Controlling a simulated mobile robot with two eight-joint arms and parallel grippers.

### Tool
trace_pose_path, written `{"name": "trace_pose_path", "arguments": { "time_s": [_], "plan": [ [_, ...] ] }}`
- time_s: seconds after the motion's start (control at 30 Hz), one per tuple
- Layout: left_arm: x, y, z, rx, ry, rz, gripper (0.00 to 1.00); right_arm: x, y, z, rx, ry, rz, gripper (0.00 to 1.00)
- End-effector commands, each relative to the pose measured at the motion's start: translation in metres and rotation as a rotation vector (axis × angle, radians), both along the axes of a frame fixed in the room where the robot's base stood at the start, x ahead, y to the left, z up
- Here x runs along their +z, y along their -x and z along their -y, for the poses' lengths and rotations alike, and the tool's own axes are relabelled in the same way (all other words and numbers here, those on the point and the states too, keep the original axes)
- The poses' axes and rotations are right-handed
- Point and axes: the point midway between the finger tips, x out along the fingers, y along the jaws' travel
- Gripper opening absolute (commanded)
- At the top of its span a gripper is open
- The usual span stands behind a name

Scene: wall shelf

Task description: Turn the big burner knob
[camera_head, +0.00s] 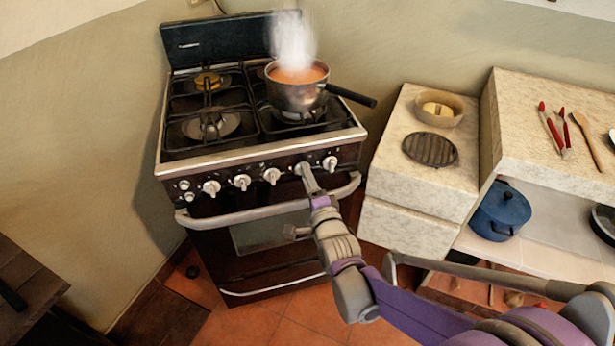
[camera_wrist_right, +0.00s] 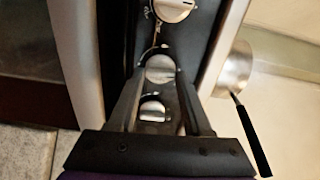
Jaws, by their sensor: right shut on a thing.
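The stove (camera_head: 262,140) has a row of pale knobs along its front panel. My right gripper (camera_head: 304,172) is at the panel, with its tips at the second knob from the right. In the right wrist view, its two fingers (camera_wrist_right: 160,78) stand on either side of that knob (camera_wrist_right: 160,68), shut on it. The fingertips partly hide the knob in the head view. The rightmost knob (camera_head: 330,163) is free; it also shows between the fingers, closer to the palm, in the wrist view (camera_wrist_right: 152,110). My left gripper is not in view.
A steaming pot (camera_head: 297,93) of orange food stands on the right rear burner, its handle (camera_head: 352,96) pointing right. The oven handle (camera_head: 250,213) runs below the knobs. A counter (camera_head: 425,185) with a bowl (camera_head: 438,108) and round trivet (camera_head: 430,149) stands at the right.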

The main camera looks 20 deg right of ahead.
Motion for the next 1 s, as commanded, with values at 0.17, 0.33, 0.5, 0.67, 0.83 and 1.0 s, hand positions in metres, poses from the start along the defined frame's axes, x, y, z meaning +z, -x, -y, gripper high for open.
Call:
{"name": "trace_pose_path", "arguments": {
  "time_s": [0.17, 0.33, 0.5, 0.67, 0.83, 1.0],
  "plan": [
    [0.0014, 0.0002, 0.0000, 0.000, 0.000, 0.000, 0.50, -0.0002, 0.0000, -0.0006, 0.001, -0.059, -0.002, 0.00],
    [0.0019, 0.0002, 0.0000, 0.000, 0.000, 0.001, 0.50, -0.0005, 0.0000, -0.0007, 0.001, -0.086, -0.002, 0.00],
    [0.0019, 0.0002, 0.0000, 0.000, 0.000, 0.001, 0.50, -0.0005, 0.0000, -0.0007, 0.001, -0.094, -0.002, 0.00],
    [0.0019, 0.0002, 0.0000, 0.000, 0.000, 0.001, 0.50, -0.0005, 0.0000, -0.0007, 0.001, -0.094, -0.002, 0.00],
    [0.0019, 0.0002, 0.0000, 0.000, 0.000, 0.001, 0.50, -0.0004, 0.0000, -0.0007, 0.001, -0.093, -0.002, 0.64],
    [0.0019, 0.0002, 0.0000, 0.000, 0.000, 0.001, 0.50, -0.0002, 0.0000, -0.0005, 0.001, -0.092, -0.001, 0.80]
  ]
}}
